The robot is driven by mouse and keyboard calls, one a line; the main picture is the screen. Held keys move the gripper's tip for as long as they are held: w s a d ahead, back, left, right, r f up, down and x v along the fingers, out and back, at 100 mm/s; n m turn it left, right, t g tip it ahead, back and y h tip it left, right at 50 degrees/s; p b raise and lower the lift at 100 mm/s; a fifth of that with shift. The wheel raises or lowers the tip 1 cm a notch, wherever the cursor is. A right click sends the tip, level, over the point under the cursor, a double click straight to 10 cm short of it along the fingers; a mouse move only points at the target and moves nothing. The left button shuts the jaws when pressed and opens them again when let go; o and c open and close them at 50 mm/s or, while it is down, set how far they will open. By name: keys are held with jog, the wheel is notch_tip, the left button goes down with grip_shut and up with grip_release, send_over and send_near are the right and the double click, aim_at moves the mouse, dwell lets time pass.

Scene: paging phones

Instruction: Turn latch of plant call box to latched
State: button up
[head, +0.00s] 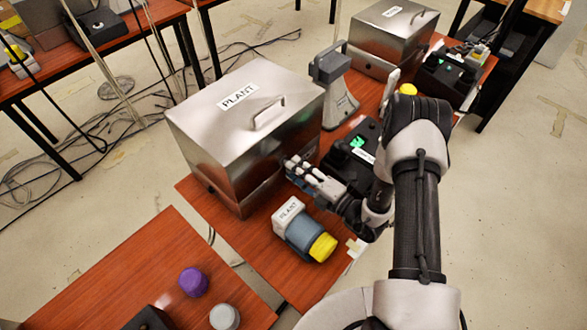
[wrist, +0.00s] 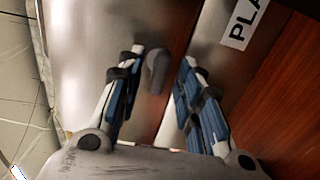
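The plant call box (head: 205,135) is a shiny metal box with a PLANT label and a handle on its closed lid. My gripper (head: 291,164) is at its right-hand face, fingers pointing at the metal. In the wrist view, my gripper (wrist: 163,57) is open, with one finger on each side of a small grey rounded latch (wrist: 157,72). The latch lies roughly along the fingers, beside the seam between lid and base. Whether a finger touches it I cannot tell. In the head view the gripper hides the latch.
A grey-blue device with a yellow end (head: 305,235) and a PLANT label lies close below my gripper. A grey upright phone-like unit (head: 333,85) and a black box with green lights (head: 350,160) stand near. Another metal box (head: 392,35) is farther back.

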jog(key=shift+x, duration=0.9)
grip_shut()
